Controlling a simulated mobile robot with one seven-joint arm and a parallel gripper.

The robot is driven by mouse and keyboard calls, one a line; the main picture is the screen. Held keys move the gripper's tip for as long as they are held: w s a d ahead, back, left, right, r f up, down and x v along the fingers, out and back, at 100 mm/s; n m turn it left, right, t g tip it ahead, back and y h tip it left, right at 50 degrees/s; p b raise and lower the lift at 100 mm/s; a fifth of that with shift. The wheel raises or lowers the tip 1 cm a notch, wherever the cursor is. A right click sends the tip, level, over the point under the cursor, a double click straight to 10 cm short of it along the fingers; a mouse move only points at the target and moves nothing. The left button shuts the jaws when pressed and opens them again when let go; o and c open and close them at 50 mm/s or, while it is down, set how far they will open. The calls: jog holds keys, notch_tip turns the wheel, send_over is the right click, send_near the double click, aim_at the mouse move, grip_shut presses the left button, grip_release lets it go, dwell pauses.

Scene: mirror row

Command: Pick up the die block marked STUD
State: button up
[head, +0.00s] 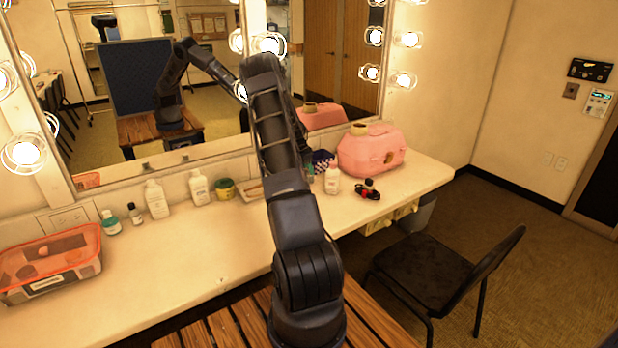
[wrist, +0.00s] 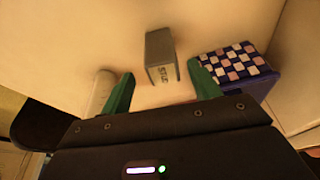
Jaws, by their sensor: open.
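The die block (wrist: 160,58) is a small grey block with dark lettering on its pale front face. The letters run sideways and look like STUD, though they are blurred. It sits on the pale counter at the upper middle of the wrist view. My gripper (wrist: 161,86) has two green fingers, spread apart, with nothing held between them. The block lies just beyond the fingertips, roughly in line with the gap. I cannot tell whether a finger touches it. In the head view my arm hides the block and most of the gripper.
A blue checkered box (wrist: 238,72) stands close right of the block; it also shows in the head view (head: 322,158). A pale cylinder (wrist: 98,92) is near the left finger. A pink case (head: 370,150) stands right. The mirror (head: 130,90) rises behind.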

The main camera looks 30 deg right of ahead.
jog(key=shift+x, duration=2.9)
jog(key=shift+w, duration=0.2)
jog(key=c, duration=1.2)
jog(key=shift+a+r, duration=0.1)
